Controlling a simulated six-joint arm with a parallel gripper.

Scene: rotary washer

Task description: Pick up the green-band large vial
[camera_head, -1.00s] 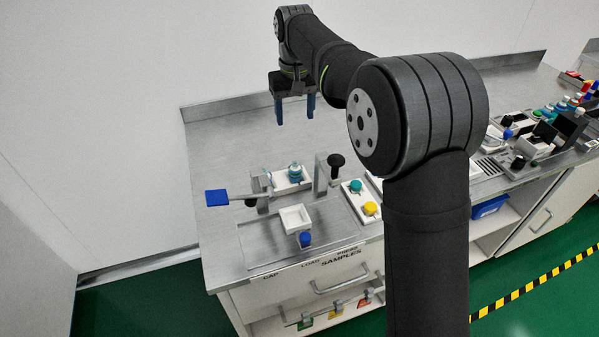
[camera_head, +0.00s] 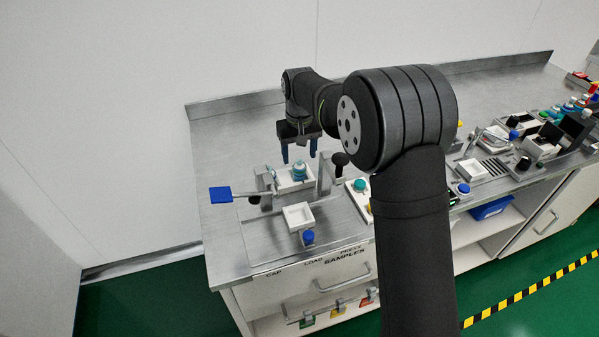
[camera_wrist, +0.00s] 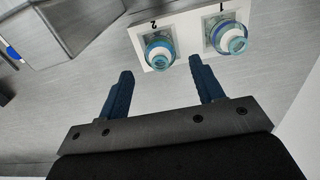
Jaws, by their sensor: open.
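Two large vials stand upright in a white two-place holder (camera_wrist: 188,40) marked 1 and 2. In the wrist view, one vial (camera_wrist: 160,50) is at place 2 and the other vial (camera_wrist: 230,38) is at place 1. In the head view the vials (camera_head: 299,172) overlap on the holder. My gripper (camera_head: 299,153) points down above and behind them. Its blue fingers (camera_wrist: 163,80) are open, empty and apart from both vials.
A blue paddle on a lever (camera_head: 220,194) is left of the holder. A bracket with a black knob (camera_head: 340,159) stands to its right. A white square tray (camera_head: 298,216) and a blue button (camera_head: 308,237) are in front. The bench behind is clear.

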